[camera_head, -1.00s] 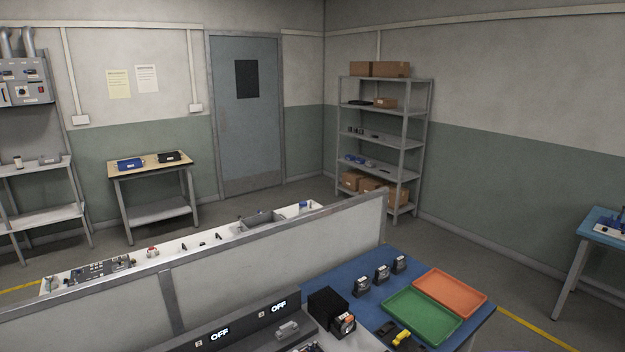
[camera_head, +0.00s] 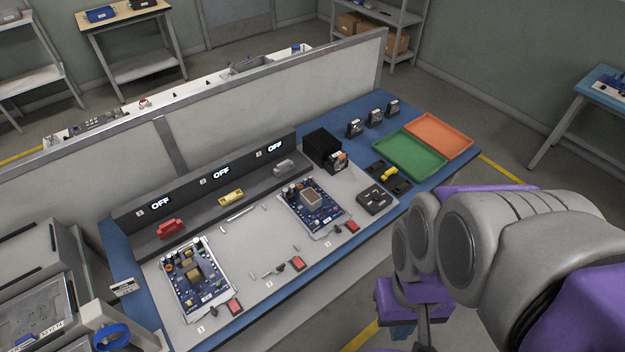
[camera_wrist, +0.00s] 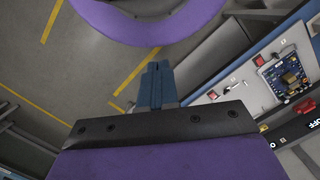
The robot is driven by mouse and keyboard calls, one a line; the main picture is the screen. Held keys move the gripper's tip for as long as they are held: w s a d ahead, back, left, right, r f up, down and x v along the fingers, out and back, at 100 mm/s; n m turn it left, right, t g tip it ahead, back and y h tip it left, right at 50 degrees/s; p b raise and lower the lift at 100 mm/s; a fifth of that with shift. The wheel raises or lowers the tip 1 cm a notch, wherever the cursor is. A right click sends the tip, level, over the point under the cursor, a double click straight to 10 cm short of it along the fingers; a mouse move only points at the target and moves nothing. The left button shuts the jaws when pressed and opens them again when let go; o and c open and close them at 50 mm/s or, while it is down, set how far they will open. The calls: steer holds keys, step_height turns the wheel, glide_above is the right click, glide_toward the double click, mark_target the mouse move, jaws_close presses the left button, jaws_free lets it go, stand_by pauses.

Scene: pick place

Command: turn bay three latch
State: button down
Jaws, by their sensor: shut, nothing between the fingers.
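Bay three is the rightmost bay on the bench, with an OFF display (camera_head: 275,146) at its back. A blue circuit board (camera_head: 312,205) lies in it. In the head view my arm is at the lower right, apart from the latch.
Bay one's board (camera_head: 195,278) and bay two's red button (camera_head: 298,263) are to the left. A black box (camera_head: 321,148), green tray (camera_head: 409,155) and orange tray (camera_head: 438,132) stand to the right. A grey partition (camera_head: 250,95) runs behind the bench.

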steer(key=c, duration=1.9)
jaws_free()
steer(key=shift+o, duration=0.9)
steer(key=o, duration=0.9)
steer(key=w+d+m, duration=0.1)
steer(key=w+m, duration=0.4)
steer(key=w, duration=0.9)
steer(key=shift+w+d+t, duration=0.15)
steer(key=shift+w+t, duration=0.15)
steer(key=shift+t, duration=0.1)
steer(key=w+m, duration=0.1)
steer(key=w, duration=0.2)
steer(key=w+f, duration=0.1)
steer(key=w, duration=0.2)
steer(key=w+f+m, duration=0.1)
steer(key=w, duration=0.2)
steer(key=shift+f+m+h, duration=0.2)
steer(key=shift+m+h, duration=0.1)
steer(key=m+t, duration=0.1)
steer(key=m, duration=0.2)
glide_above(338, 227)
step_height(338, 227, down, 13)
step_height(338, 227, down, 16)
steer(key=b, duration=0.3)
steer(key=shift+f+b, duration=0.2)
steer(key=shift+b, duration=0.2)
steer(key=shift+c, duration=0.3)
steer(key=shift+r, duration=0.1)
steer(key=c, duration=1)
